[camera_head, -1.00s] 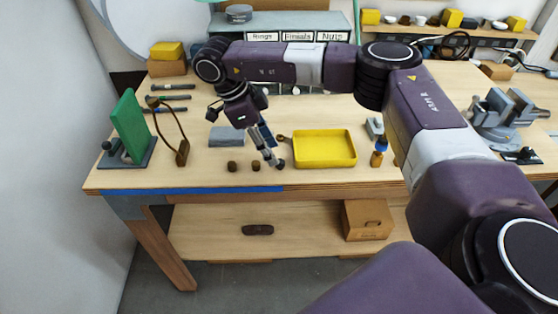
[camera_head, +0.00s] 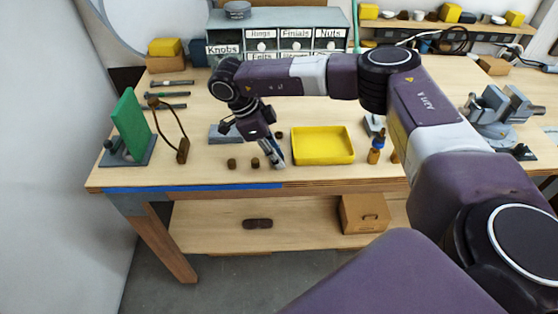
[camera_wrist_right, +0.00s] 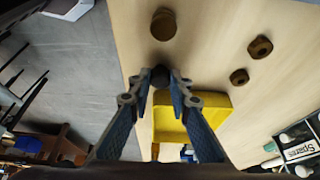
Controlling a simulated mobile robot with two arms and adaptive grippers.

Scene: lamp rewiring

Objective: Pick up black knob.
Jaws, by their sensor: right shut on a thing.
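The black knob (camera_wrist_right: 160,76) is a small dark round piece between the fingertips of my right gripper in the right wrist view. My right gripper (camera_wrist_right: 161,82) is shut on it, with a fingertip on each side. In the head view my right gripper (camera_head: 276,163) points down near the table's front edge, just left of the yellow tray. The knob is hard to tell from the fingertips there, and I cannot tell whether it is clear of the tabletop. Two brown knobs (camera_head: 231,163) (camera_head: 255,162) stand left of the gripper. My left gripper is out of view.
The yellow tray (camera_head: 322,160) looks empty. An amber bottle (camera_head: 375,153) stands right of it. A green board on a stand (camera_head: 130,124) is at the left. Labelled drawers (camera_head: 295,42) stand at the back, a grey vise (camera_head: 495,112) at the right.

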